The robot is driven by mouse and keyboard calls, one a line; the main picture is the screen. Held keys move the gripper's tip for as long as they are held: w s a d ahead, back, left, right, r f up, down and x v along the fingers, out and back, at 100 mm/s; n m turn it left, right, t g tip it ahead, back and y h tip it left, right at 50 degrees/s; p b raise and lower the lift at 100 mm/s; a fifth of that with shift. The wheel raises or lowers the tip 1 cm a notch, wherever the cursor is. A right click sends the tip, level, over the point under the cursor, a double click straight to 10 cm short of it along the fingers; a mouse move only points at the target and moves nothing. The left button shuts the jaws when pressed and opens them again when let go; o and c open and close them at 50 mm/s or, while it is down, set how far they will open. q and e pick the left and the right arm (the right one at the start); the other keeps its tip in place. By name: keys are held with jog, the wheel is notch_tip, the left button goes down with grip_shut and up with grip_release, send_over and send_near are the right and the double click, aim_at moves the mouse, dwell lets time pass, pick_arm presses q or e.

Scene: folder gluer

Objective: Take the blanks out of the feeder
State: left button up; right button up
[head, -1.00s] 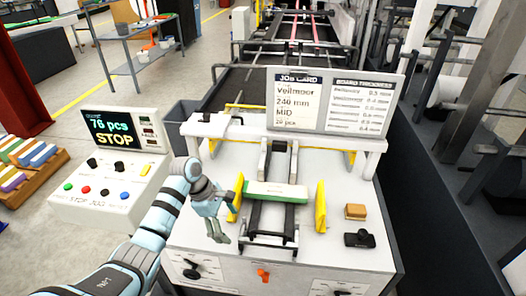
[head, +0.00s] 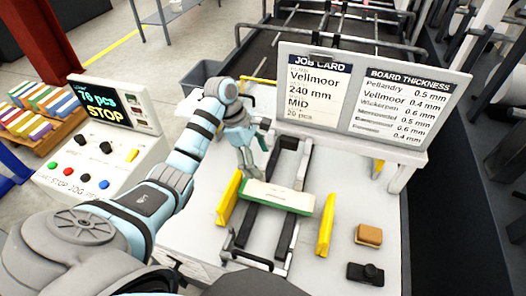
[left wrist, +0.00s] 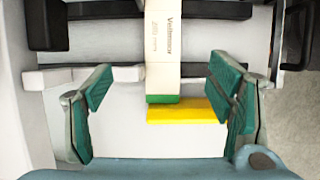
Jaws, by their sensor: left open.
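The stack of blanks (head: 278,196), white with a green edge, lies across the dark rails of the feeder (head: 284,226). It sits between two yellow side guides, left (head: 229,198) and right (head: 326,225). In the left wrist view the stack (left wrist: 163,50) carries the printed name Vellmoor, and its green end points toward my gripper. My left gripper (head: 256,157) is open and empty, beside the stack's left end and behind the left guide. Its green-padded fingers (left wrist: 163,100) stand on either side of the stack's end line, apart from it. My right gripper is not in view.
A job card board (head: 370,95) stands over the feeder's back. A control panel (head: 100,150) reading 76 pcs STOP is at the left. A brown block (head: 369,235) and a black device (head: 366,273) lie at the right. A grey bin (head: 203,78) stands behind my arm.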

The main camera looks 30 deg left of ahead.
pick_arm(q)
jog(key=s, duration=0.1)
send_near(276, 193)
jog(key=b+x, duration=0.2)
jog(key=x, duration=0.6)
jog(key=shift+s, duration=0.1)
jog(key=shift+d+f+b, duration=0.2)
jog(key=shift+f+b, duration=0.1)
jog(key=shift+f, duration=0.2)
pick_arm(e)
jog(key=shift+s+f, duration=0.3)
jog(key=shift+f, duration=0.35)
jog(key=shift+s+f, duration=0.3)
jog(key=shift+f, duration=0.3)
